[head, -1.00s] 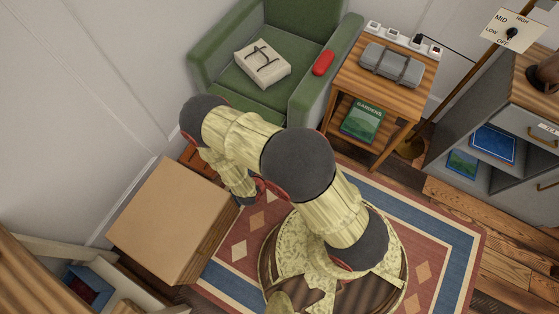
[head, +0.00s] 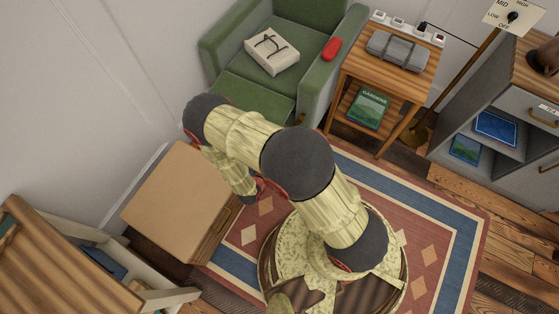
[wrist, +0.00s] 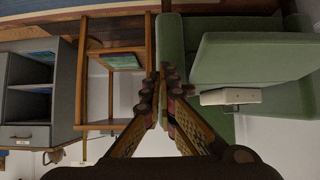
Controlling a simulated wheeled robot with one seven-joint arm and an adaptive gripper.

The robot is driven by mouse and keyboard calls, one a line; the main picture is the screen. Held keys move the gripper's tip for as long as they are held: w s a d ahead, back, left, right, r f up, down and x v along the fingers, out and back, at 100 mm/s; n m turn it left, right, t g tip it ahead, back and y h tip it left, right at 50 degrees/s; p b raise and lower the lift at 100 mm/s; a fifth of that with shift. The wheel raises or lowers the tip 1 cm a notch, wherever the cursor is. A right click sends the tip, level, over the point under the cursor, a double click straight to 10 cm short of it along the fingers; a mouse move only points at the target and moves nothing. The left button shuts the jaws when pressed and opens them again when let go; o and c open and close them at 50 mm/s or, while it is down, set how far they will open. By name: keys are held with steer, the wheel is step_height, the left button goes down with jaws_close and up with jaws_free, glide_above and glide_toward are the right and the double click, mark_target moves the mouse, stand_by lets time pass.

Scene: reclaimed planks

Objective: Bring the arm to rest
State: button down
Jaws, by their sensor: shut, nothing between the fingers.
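My arm (head: 298,165) is folded over my own base in the head view, with its elbow bent and its last links hanging down at the left. The fingers are hidden there. In the wrist view my gripper (wrist: 163,78) shows with its fingertips together and nothing between them. My gripper appears clear of both.
A cardboard-coloured box (head: 178,195) stands left of my arm, near a wooden unit with an open drawer (head: 140,282). The green armchair (head: 235,93) and side table (head: 404,79) stand behind. A grey cabinet (head: 468,105) is at right. Patterned rug (head: 440,215) is bare there.

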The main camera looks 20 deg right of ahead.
stand_by(0.3)
steer(key=s+a+f+n+g+y, duration=0.3)
steer(key=s+a+f+g+y, duration=0.15)
steer(key=s+a+f, duration=0.3)
steer(key=s+a+r+n+g+y, duration=0.2)
steer(key=a+r+n+y, duration=0.15)
steer(key=a+r, duration=0.65)
step_height(320, 180, up, 19)
steer(key=a+n+g+y, duration=0.1)
steer(key=n+g+y, duration=0.1)
steer(key=n, duration=0.1)
steer(key=s+d+r+t+p, duration=0.1)
steer(key=d+r, duration=0.4)
steer(key=r, duration=0.7)
steer(key=s+d+r+t+h+p, duration=0.1)
steer(key=d+r+t, duration=0.3)
steer(key=r, duration=0.9)
steer(key=s+d+r+t, duration=0.2)
steer(key=d+r, duration=0.6)
steer(key=r, duration=0.5)
steer(key=shift+s+r+n+p, duration=0.25)
steer(key=shift+s+n+p, duration=0.2)
steer(key=shift+s, duration=0.3)
